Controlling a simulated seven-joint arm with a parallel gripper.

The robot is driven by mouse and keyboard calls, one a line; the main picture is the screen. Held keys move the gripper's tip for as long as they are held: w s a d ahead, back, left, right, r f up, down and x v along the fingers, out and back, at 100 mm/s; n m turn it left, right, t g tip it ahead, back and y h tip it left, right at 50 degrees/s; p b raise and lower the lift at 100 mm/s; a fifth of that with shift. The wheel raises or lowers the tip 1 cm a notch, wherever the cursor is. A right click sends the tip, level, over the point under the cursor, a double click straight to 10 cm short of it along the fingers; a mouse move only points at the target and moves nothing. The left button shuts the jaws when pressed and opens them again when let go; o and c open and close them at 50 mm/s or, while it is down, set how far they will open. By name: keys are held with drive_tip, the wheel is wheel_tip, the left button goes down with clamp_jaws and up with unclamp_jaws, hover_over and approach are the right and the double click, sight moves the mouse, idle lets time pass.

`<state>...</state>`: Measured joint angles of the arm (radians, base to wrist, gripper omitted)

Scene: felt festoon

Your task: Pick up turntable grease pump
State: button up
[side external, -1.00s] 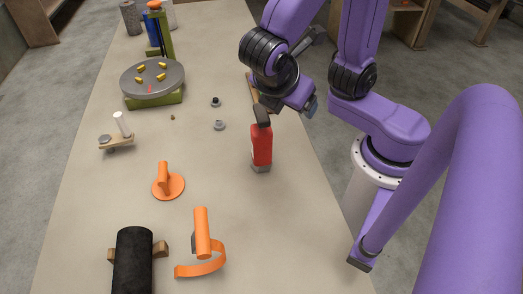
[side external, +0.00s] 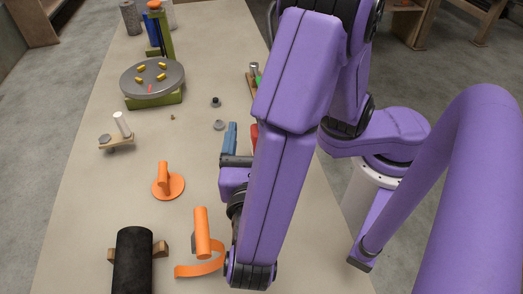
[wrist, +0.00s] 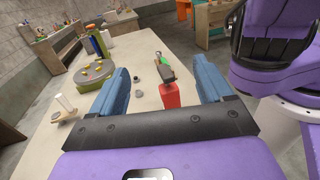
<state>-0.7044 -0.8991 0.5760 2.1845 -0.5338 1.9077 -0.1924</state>
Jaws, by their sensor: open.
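The grease pump, as I take it, is a red upright body (wrist: 170,96) with a dark top. In the wrist view it stands ahead, between my two blue fingers and nearer the right one. In the side view only a red sliver (side external: 254,133) shows; my arm hides the rest. My gripper (wrist: 161,66) is open, with its fingers spread and nothing held. In the side view one blue finger (side external: 230,138) shows left of the red sliver. I cannot tell how far the pump lies from the fingertips.
A grey turntable (side external: 153,78) with yellow pieces stands at the back left. Small dark and grey caps (side external: 218,125) lie beyond the gripper. Orange tools (side external: 168,183) and a black roll (side external: 134,260) are at the front left.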

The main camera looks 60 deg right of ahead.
wheel_tip(320, 180, down, 14)
drive_tip(key=shift+x, duration=8.85)
drive_tip(key=shift+a+r, duration=0.1)
clamp_jaws()
